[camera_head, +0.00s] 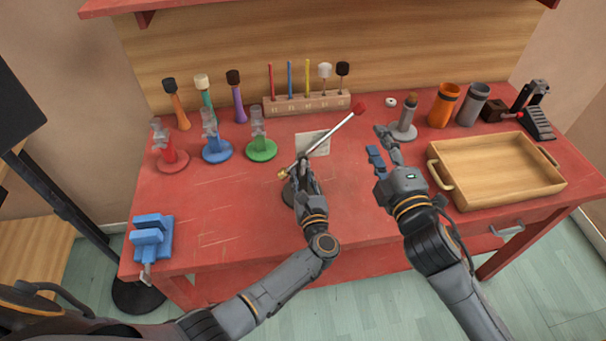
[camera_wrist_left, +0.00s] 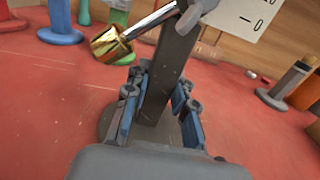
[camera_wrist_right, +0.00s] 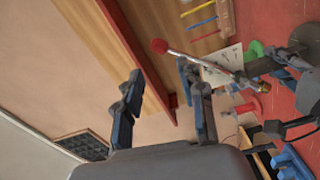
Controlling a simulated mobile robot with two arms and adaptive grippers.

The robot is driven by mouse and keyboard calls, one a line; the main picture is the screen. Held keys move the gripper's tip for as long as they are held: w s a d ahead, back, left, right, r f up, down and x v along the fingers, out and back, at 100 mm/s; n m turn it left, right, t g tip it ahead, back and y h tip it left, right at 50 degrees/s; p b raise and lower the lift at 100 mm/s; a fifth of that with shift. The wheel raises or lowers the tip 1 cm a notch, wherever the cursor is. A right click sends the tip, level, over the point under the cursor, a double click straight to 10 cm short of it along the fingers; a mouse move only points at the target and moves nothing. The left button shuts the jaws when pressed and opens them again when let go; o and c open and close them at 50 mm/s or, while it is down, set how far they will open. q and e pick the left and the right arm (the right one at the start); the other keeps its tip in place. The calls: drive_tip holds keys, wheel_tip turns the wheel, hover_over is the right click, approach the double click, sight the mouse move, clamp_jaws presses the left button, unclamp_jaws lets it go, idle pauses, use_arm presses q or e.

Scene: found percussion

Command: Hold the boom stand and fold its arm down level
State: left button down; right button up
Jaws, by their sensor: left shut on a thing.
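The boom stand has a dark upright post (camera_wrist_left: 172,70) on a round dark base (camera_wrist_left: 110,122). Its silver arm (camera_head: 335,132) slants up to the right to a red tip (camera_head: 361,107). A brass weight (camera_wrist_left: 110,45) sits at the low end. My left gripper (camera_head: 304,162) is shut on the post, one finger on each side, below the arm's joint. My right gripper (camera_head: 380,146) is open and empty, right of the stand and apart from it. In the right wrist view the red tip (camera_wrist_right: 159,46) lies beyond the open fingers (camera_wrist_right: 160,77).
A grey stand (camera_head: 404,130) and wooden tray (camera_head: 495,168) are to the right. A blue clamp (camera_head: 150,238) is front left.

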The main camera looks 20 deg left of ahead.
sight(361, 112)
drive_tip(key=w+a+n, duration=0.2)
drive_tip(key=w+n, duration=0.1)
drive_tip(key=w+a+n, duration=0.1)
drive_tip(key=w+n, duration=0.3)
drive_tip(key=w+a+n, duration=0.2)
drive_tip(key=w+n, duration=0.1)
drive_tip(key=shift+w+a+n, duration=0.3)
drive_tip(key=shift+a, duration=0.05)
idle(0.6)
clamp_jaws()
